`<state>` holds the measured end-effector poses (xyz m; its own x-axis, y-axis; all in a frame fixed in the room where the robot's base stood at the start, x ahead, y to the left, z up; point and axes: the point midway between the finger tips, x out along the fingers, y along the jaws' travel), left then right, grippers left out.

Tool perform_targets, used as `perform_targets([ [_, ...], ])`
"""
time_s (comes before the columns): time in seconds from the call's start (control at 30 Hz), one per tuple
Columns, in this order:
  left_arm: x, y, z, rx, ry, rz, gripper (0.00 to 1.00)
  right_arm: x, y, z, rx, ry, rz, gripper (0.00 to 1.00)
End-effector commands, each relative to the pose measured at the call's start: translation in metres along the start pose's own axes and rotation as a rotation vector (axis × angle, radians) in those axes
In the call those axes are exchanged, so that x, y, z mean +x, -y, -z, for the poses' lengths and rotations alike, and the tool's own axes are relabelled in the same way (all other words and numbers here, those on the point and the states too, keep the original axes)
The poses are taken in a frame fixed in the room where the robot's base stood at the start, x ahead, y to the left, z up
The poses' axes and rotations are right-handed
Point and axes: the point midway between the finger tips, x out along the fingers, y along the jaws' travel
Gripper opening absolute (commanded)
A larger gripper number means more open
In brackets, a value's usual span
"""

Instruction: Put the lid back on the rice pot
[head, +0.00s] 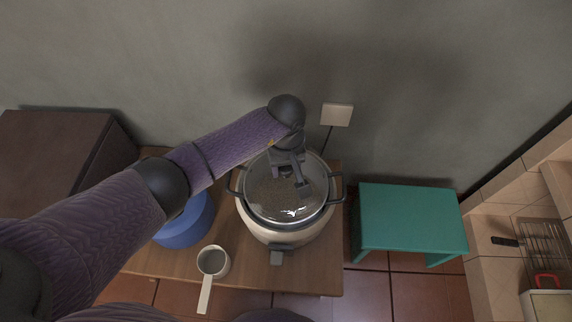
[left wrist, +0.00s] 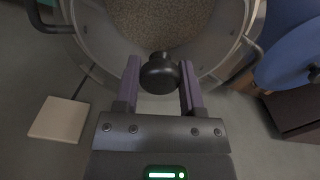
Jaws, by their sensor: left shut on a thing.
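The rice pot (head: 272,233) is a pale round cooker with dark side handles on the wooden table. Its clear glass lid (head: 270,200) lies over the pot's mouth, and brown grain shows through it. From above I cannot tell whether the lid is fully seated. My left gripper (head: 302,184) reaches over the pot from the left. In the left wrist view the black lid knob (left wrist: 160,73) sits between the two purple fingers of the left gripper (left wrist: 160,88), which is shut on it. The pot (left wrist: 232,62) also shows there, beneath the lid. My right gripper is not in view.
A blue round container (head: 186,224) stands left of the pot, partly behind my arm. A saucepan (head: 213,262) sits at the table's front. A teal stool (head: 411,219) is at the right. A white wall plate (head: 337,115) with a cord is behind.

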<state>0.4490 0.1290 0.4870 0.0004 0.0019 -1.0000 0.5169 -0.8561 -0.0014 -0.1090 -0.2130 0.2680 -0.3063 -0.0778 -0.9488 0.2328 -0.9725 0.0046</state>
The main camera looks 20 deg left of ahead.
Motion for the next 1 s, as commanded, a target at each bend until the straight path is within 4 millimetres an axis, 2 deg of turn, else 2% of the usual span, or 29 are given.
perform_targets([
  [0.43, 0.0006, -0.0004, -0.0004, 0.0, 0.001, 0.0, 0.0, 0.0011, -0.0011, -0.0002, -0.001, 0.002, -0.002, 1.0],
  [0.47, 0.0006, -0.0004, -0.0004, 0.0, 0.001, 0.0, 0.57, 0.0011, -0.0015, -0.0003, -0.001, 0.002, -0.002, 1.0],
  [0.6, 0.0006, -0.0004, -0.0003, 0.0, 0.0, 0.0, 0.87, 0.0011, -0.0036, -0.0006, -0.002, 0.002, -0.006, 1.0],
  [0.63, 0.0006, -0.0004, -0.0003, 0.0, 0.0, 0.0, 0.92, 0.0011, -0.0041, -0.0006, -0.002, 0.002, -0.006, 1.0],
  [0.8, 0.0006, -0.0003, -0.0003, 0.0, 0.001, 0.0, 0.92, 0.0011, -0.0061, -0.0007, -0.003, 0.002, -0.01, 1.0],
  [0.83, 0.0007, -0.0002, -0.0004, 0.0, 0.001, 0.0, 0.98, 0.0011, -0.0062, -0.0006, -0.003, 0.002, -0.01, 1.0],
  [0.87, 0.0007, -0.0002, -0.0004, 0.0, 0.001, 0.0, 1.0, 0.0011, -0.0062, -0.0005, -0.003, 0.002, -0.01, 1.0],
  [1.0, 0.0007, -0.0002, -0.0004, 0.0, 0.001, 0.0, 1.0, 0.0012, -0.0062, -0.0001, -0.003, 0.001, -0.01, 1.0],
])
